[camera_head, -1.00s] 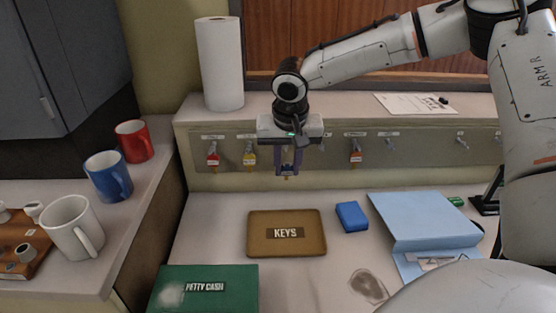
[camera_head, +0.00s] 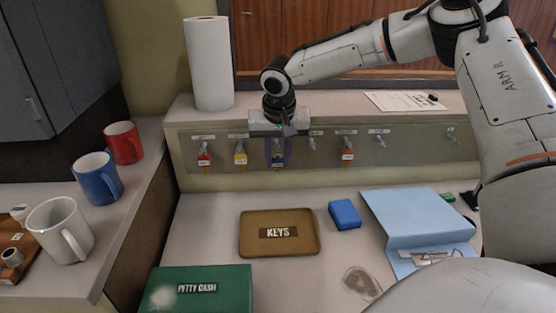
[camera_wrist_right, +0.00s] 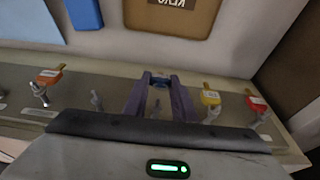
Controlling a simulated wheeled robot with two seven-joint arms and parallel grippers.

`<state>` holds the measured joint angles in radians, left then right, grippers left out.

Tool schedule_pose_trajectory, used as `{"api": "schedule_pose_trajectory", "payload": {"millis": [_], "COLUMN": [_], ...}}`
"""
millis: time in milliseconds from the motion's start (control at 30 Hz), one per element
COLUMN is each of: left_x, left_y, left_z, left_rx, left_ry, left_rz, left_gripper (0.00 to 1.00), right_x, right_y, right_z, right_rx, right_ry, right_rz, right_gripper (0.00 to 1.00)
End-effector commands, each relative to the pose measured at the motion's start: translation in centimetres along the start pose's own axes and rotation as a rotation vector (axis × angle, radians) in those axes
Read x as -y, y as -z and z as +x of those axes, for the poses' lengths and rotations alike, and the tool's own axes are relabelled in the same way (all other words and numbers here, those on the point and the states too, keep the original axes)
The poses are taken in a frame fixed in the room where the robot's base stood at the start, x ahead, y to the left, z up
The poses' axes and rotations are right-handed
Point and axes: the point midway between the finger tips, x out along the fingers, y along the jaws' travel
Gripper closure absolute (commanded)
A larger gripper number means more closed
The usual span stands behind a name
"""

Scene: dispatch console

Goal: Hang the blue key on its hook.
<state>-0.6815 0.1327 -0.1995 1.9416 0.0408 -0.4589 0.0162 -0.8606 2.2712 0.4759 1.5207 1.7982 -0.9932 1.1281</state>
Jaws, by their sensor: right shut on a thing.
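The blue key (camera_head: 278,161) is between the fingers of my right gripper (camera_head: 278,158), in front of the hook board (camera_head: 420,152). In the right wrist view, the blue key (camera_wrist_right: 160,81) shows at the tips of the purple fingers (camera_wrist_right: 160,85), which are shut on it. The gripper is between the yellow key (camera_head: 240,157) and an empty hook (camera_head: 312,143). The hand covers the board behind it, so I cannot tell whether the blue key touches a hook. My left gripper is not in view.
A red key (camera_head: 204,159) and an orange key (camera_head: 347,154) hang on the board. On the desk below are a brown KEYS tray (camera_head: 250,246), a blue block (camera_head: 345,214), a green petty cash box (camera_head: 225,285) and a blue folder (camera_head: 400,215). A paper roll (camera_head: 210,65) stands on the ledge.

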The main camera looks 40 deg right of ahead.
Motion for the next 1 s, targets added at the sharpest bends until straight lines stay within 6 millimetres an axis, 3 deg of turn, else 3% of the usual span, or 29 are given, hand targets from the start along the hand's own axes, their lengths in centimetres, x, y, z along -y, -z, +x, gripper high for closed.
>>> {"api": "schedule_pose_trajectory", "payload": {"millis": [1000], "left_x": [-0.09], "left_y": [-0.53], "left_z": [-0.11], "left_rx": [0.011], "left_ry": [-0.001], "left_rz": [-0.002], "left_gripper": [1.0], "right_x": [0.01], "right_y": [0.97], "right_z": [0.27], "right_rx": [-0.001], "right_ry": [0.0], "right_rz": [0.0], "right_gripper": [1.0]}}
